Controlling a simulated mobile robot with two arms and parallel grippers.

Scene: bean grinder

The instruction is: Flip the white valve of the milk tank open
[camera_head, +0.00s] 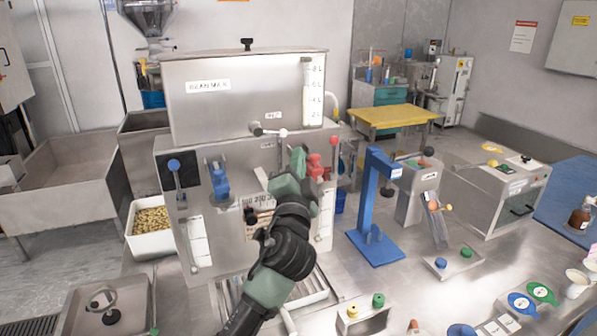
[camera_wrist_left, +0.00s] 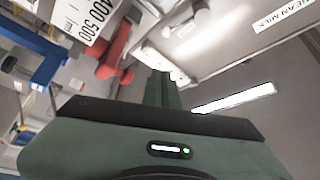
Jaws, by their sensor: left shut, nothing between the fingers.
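The milk tank (camera_head: 243,95) is a steel box with a level gauge and a label, on top of the machine in the head view. Its valve (camera_head: 283,132) shows as a short lever with a white knob below the tank's front. My left gripper (camera_head: 298,158) is shut and empty, just below and right of the white knob. In the left wrist view its closed fingers (camera_wrist_left: 162,88) point toward the machine, with a small white part close by their tips. I cannot tell whether they touch it. The tank's label (camera_wrist_left: 284,16) shows at upper right. My right gripper is not in view.
A red valve (camera_head: 315,166) sits just right of my left gripper and also shows in the left wrist view (camera_wrist_left: 118,52). A blue valve (camera_head: 218,180) is to the left. A blue stand (camera_head: 377,205) stands to the right on the steel table.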

